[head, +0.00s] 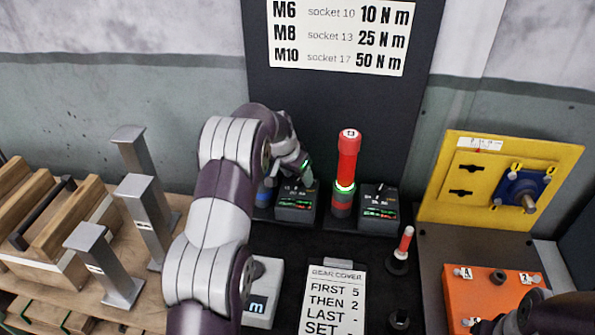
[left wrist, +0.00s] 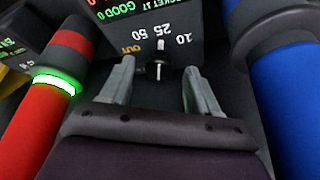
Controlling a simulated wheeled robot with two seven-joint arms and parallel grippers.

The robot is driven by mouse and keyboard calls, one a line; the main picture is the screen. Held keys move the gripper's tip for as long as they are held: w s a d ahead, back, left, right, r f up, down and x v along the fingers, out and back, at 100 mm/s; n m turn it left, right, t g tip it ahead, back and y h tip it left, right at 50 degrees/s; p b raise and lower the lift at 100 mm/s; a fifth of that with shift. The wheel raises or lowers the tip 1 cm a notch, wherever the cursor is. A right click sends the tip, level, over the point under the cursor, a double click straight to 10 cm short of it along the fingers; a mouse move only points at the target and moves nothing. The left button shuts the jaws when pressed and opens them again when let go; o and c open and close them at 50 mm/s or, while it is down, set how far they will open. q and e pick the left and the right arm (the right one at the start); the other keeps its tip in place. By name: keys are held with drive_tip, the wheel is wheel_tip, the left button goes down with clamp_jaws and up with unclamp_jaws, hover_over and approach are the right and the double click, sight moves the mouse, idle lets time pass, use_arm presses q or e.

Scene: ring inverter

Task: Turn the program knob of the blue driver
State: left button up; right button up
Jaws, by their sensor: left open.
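The blue driver (left wrist: 288,85) stands upright at the right in the left wrist view; in the head view my arm mostly hides it. Its control box (head: 296,204) stands beside it with a lit screen. The black program knob (left wrist: 160,73) has a white pointer line and sits below the marks 10, 25, 50 and OUT. I cannot tell for sure which mark it points at. My left gripper (left wrist: 159,70) is open, its fingers on either side of the knob, with no clear contact; it also shows above the box in the head view (head: 302,170).
The red driver (head: 346,165) with a lit green ring stands right of the box, close to my left gripper. Another box (head: 379,207) is beside it. Grey posts (head: 139,205) are at left.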

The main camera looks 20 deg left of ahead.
use_arm(q)
drive_tip(key=shift+f, duration=0.1)
drive_tip(key=shift+c, duration=0.2)
drive_tip(key=c, duration=1)
